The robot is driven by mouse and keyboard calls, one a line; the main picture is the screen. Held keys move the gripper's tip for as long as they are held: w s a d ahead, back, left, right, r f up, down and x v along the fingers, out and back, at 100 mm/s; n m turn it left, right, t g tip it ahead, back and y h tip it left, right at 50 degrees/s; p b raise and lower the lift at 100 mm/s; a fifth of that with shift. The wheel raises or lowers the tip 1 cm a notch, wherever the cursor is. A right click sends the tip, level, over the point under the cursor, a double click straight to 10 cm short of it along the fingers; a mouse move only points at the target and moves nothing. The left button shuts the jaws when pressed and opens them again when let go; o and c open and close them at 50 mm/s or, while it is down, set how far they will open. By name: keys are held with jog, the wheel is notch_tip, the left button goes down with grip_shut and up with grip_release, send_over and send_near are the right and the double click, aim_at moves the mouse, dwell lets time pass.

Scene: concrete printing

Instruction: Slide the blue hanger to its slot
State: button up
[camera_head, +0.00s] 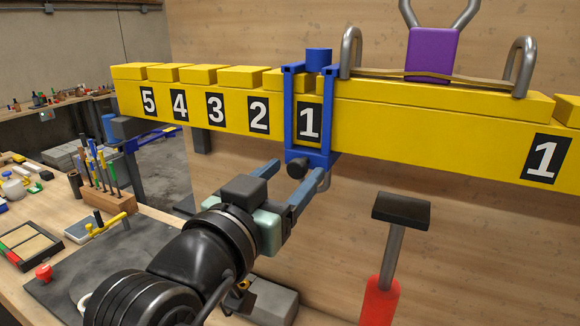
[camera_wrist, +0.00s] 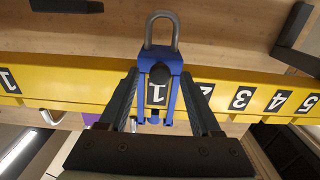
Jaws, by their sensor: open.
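The blue hanger (camera_head: 320,158) straddles the yellow beam (camera_head: 410,136) in the head view, framing the left number 1 plate (camera_head: 308,122). Its blue knob (camera_head: 319,60) sits on top, and a dark round knob and a metal loop are at its lower end. Slot plates 2 (camera_head: 259,115), 3, 4 and 5 run to its left. My gripper (camera_head: 300,172) is open, its fingers on both sides of the hanger's lower part. In the wrist view the hanger (camera_wrist: 175,70) lies between the fingers of my gripper (camera_wrist: 162,85); I cannot tell whether they touch it.
Another number 1 plate (camera_head: 547,158) is at the beam's right. A red-handled mallet (camera_head: 381,296) stands below. A workbench (camera_head: 150,225) with tools lies left.

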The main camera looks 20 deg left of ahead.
jog(key=shift+c, duration=0.2)
grip_shut()
dwell(1.3)
